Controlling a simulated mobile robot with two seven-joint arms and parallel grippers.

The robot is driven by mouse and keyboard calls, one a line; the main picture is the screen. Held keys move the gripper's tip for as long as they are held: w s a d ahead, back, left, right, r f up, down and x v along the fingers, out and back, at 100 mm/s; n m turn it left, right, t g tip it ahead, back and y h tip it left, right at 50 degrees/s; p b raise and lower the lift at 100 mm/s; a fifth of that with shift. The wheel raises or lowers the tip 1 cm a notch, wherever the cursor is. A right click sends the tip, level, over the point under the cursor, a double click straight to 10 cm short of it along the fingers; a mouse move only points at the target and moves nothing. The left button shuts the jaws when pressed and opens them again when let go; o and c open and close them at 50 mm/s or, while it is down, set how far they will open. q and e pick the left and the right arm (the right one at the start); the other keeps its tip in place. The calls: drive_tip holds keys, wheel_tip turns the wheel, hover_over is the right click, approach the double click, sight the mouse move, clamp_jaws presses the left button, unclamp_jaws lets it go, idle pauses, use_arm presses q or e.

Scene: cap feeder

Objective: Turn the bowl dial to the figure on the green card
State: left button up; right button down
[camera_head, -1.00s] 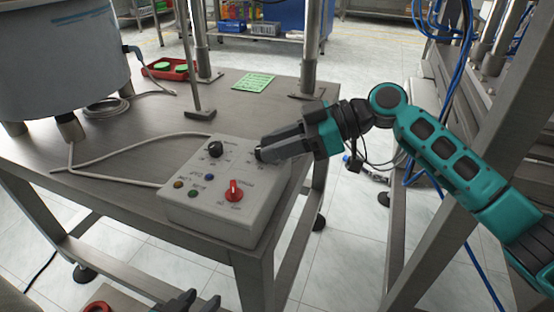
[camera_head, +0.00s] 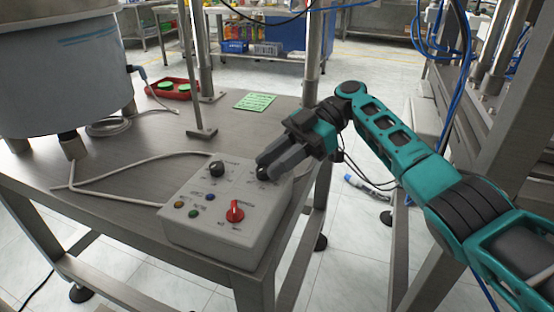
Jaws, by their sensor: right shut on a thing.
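A grey control box (camera_head: 190,232) sits at the table's front right corner. On its top are a black dial (camera_head: 217,168) at the left, a second black dial (camera_head: 262,174) at the right, a red switch (camera_head: 235,211) and several small coloured buttons. The labels are too small to read, so I cannot tell which dial is the bowl's. My right gripper (camera_head: 268,163) is shut on the right-hand black dial, and its fingers hide much of it. The green card (camera_head: 255,102) lies flat on the table behind the box; its figure is not legible. My left gripper is not in view.
A big metal bowl feeder (camera_head: 60,75) stands at the left. A grey cable (camera_head: 110,190) runs over the table to the box. A metal post on a foot (camera_head: 202,133) rises behind the box. A red tray (camera_head: 172,90) with green pieces lies farther back.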

drive_tip(key=shift+a+f, duration=0.1)
drive_tip(key=shift+f, duration=0.05)
idle(0.4)
drive_tip(key=c, duration=0.9)
unclamp_jaws()
drive_tip(key=shift+o, duration=0.2)
use_arm(q)
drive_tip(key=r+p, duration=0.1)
drive_tip(key=p, duration=0.1)
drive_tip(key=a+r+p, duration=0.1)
drive_tip(key=p, duration=0.2)
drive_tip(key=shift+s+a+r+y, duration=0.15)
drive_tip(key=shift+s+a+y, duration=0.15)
use_arm(e)
wheel_tip(320, 180, up, 20)
